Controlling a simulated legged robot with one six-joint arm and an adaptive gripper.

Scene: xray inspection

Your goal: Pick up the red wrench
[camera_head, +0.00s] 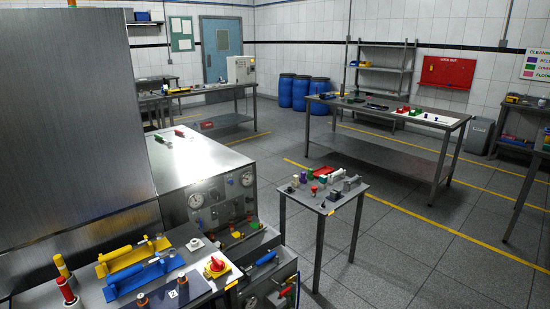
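I cannot make out a red wrench for certain; several small red items are in view. A red piece (325,171) is among the clutter on the small steel table (318,207). All are too small to identify surely. My gripper is not in view.
A long table (375,112) stands behind the small table. Blue drums (301,92) and a shelf rack (385,66) line the back. Grey floor (400,255) is clear at right.

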